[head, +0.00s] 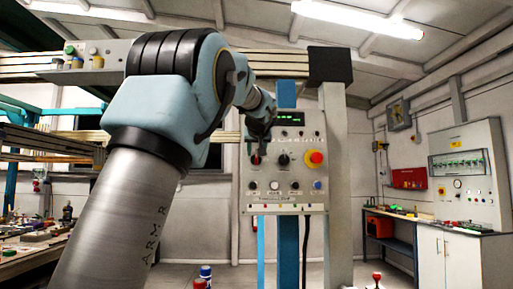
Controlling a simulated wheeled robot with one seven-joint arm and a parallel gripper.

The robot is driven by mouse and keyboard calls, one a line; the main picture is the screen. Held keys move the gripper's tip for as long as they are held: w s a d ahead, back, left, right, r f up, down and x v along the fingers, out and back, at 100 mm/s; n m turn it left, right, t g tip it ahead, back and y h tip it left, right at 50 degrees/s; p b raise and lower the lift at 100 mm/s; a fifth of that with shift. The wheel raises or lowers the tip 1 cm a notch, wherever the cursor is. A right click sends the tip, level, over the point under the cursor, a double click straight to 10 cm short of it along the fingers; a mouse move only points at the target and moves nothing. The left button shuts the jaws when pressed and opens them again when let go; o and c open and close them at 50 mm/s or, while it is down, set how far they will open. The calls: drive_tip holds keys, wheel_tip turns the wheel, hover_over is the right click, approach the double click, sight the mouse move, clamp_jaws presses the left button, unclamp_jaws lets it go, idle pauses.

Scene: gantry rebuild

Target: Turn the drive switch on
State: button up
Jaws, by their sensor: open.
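A grey control panel (310,197) hangs on a post in the middle of the view. It has a dark display with green marks (289,119), a black rotary knob (283,159), a large red button on a yellow ring (315,158), and a row of small knobs and buttons below. My gripper (259,147) is in front of the panel's upper left, close to a control with some red on it (255,159), which it partly hides. Its fingers are small and dark here; I cannot tell whether they touch the panel. The labels are too small to read, so I cannot tell which control is the drive switch.
My arm fills the left centre. A horizontal rail (36,61) runs behind it. A cluttered bench (30,257) is at the left. A workbench (395,216) and a tall cabinet (467,215) stand at the right. A black cable hangs below the panel. Small red-topped objects show at the bottom edge.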

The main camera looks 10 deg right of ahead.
drive_tip(key=shift+w+f, duration=0.1)
drive_tip(key=shift+w, duration=0.1)
clamp_jaws()
idle(0.3)
